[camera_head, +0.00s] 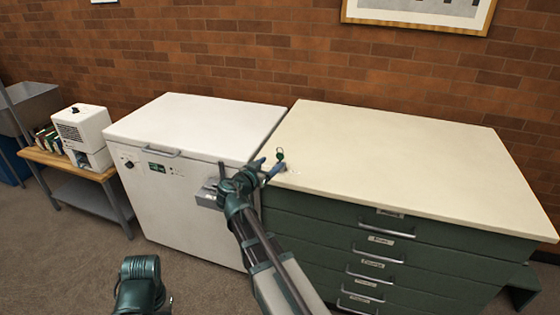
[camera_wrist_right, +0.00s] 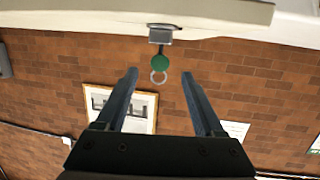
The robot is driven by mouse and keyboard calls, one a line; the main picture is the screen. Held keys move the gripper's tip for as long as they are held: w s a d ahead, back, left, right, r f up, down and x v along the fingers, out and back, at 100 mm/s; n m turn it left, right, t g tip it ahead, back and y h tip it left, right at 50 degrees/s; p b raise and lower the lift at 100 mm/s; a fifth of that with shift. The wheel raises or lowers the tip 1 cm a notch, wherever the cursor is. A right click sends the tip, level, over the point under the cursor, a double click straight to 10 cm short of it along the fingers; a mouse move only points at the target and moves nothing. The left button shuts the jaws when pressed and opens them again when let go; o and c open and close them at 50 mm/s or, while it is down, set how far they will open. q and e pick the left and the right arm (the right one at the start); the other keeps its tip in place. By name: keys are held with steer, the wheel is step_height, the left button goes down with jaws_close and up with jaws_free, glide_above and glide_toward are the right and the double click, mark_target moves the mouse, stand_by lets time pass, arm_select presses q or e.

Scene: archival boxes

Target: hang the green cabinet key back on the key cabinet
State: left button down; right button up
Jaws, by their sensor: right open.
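The green cabinet key (camera_head: 280,154) stands upright near the left front corner of the cream top of the drawer cabinet. In the right wrist view it shows as a green disc (camera_wrist_right: 160,62) with a pale ring, joined to a small grey block (camera_wrist_right: 160,36). My right gripper (camera_head: 268,167) is open beside the key at that corner. In the wrist view, the key's ring appears between the two fingers (camera_wrist_right: 160,76), with clear space on both sides. Only part of my left arm shows at the bottom; its gripper is out of view. I cannot make out a key cabinet.
The green drawer cabinet (camera_head: 390,250) stands right of a white chest (camera_head: 190,185) with a handle. Further left, a wooden bench (camera_head: 70,168) holds a white machine (camera_head: 82,130) and several books. A brick wall with a framed picture (camera_head: 420,12) is behind. Most of the cream top is clear.

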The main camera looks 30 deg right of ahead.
mark_target(279, 157)
steer(key=shift+b+x, duration=0.5)
steer(key=shift+x, duration=2.15)
jaws_close()
steer(key=shift+r, duration=0.1)
steer(key=shift+r+p, duration=2.4)
steer(key=shift+p, duration=0.15)
steer(key=p+v, duration=0.3)
steer(key=v, duration=0.8)
steer(key=shift+r, duration=0.45)
